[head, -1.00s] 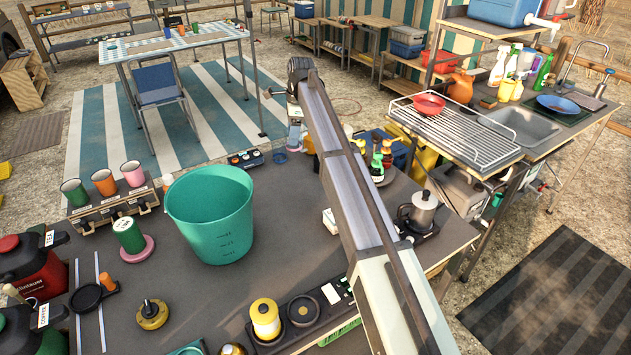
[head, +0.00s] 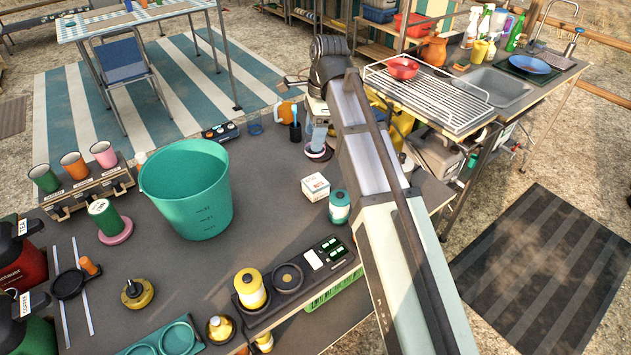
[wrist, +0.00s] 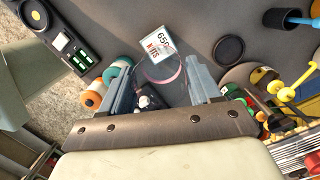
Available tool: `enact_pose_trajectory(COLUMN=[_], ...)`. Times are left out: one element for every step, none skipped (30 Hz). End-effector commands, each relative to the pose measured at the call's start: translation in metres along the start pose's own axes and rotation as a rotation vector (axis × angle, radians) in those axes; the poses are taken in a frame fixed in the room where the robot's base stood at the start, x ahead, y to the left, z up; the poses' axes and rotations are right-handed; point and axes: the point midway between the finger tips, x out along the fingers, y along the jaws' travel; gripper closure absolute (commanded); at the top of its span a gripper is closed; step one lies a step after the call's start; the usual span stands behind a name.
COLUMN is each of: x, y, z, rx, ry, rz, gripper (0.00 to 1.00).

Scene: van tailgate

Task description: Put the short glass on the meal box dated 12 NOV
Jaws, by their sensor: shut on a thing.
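My gripper (wrist: 157,68) is shut on a clear glass with a faint pinkish rim (wrist: 167,88), which shows between the two blue-grey fingers in the wrist view. A small white box with dark and red print (wrist: 155,42) lies just beyond the glass; its print looks like "650" and "NUTS". The same kind of white box (head: 315,187) stands on the dark table in the head view, near my arm's end. My arm hides part of the table's right side. I can read no "12 NOV" date on anything in view.
A green bucket (head: 186,195) stands left of the white box. A teal-and-white roll (head: 340,207) is close on the box's right. A black tray with a yellow canister (head: 250,288) runs along the front edge. Bare table lies between bucket and box.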

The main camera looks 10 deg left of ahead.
Motion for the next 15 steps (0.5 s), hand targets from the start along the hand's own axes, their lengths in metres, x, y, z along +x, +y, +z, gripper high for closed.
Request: enact_pose_trajectory(x=[0.001, 0.001, 0.002, 0.003, 0.005, 0.008, 0.011, 0.015, 0.020, 0.024, 0.029, 0.036, 0.040, 0.045, 0.051], y=[0.005, 0.007, 0.008, 0.008, 0.007, 0.007, 0.007, 0.008, 0.008, 0.008, 0.008, 0.008, 0.008, 0.008, 0.008], z=[0.000, -0.001, -0.001, -0.001, -0.001, -0.002, -0.002, -0.003, -0.003, -0.004, -0.005, -0.006, -0.006, -0.007, -0.008], rx=[-0.010, -0.020, -0.030, -0.035, -0.038, -0.040, -0.041, -0.041, -0.041, -0.040, -0.040, -0.040, -0.040, -0.040, -0.040], ry=[0.000, 0.000, 0.000, 0.000, 0.000, 0.000, 0.000, 0.000, 0.000, 0.000, 0.000, 0.000, 0.000, 0.000, 0.000], rz=[0.001, 0.002, 0.004, 0.005, 0.006, 0.007, 0.008, 0.008, 0.008, 0.007, 0.008, 0.009, 0.009, 0.008, 0.007], gripper=[0.68, 0.68, 0.68, 0.68, 0.68, 0.68, 0.68, 0.68, 0.68, 0.68, 0.68, 0.68, 0.68, 0.68, 0.68])
